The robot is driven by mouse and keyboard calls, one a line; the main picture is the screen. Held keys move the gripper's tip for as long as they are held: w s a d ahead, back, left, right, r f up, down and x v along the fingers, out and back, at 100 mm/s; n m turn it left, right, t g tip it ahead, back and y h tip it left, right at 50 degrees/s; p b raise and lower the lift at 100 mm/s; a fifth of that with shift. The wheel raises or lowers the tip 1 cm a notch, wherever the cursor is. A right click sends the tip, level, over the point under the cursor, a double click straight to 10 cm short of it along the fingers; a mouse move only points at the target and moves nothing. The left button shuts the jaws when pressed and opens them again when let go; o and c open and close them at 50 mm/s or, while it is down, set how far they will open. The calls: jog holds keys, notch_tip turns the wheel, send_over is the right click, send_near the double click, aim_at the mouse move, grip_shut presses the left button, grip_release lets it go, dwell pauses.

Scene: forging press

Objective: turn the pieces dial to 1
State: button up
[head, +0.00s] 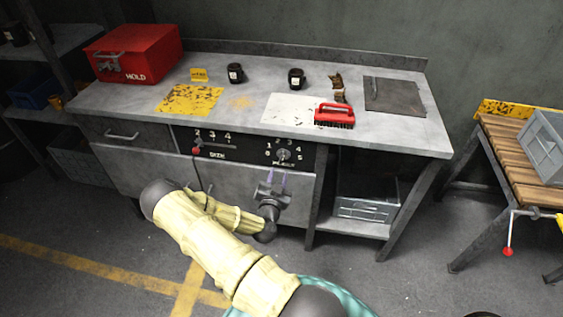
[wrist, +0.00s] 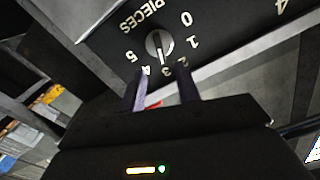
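The pieces dial (head: 283,155) is a round grey knob on the dark panel at the front of the workbench. The wrist view shows the knob (wrist: 160,45) upside down, ringed by the numbers 0 to 5. A pale line on it seems to point toward the 3 side, but I cannot tell exactly. My gripper (head: 276,176) is in front of the cabinet, just below the dial. In the wrist view its two purple-grey fingers (wrist: 162,72) are apart with nothing between them, and the knob lies beyond their tips, apparently untouched.
Left of the dial on the panel is a size slider with a red knob (head: 196,151). The bench top (head: 240,88) holds a red mold box (head: 134,54), dark jars, a red brush (head: 334,115) and a dark plate (head: 394,95). A wooden bench (head: 515,165) stands at the right.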

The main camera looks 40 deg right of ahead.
aim_at(283, 159)
jog(key=x, duration=0.7)
jog(key=shift+w+d, duration=0.1)
jog(key=shift+w, duration=0.1)
grip_shut()
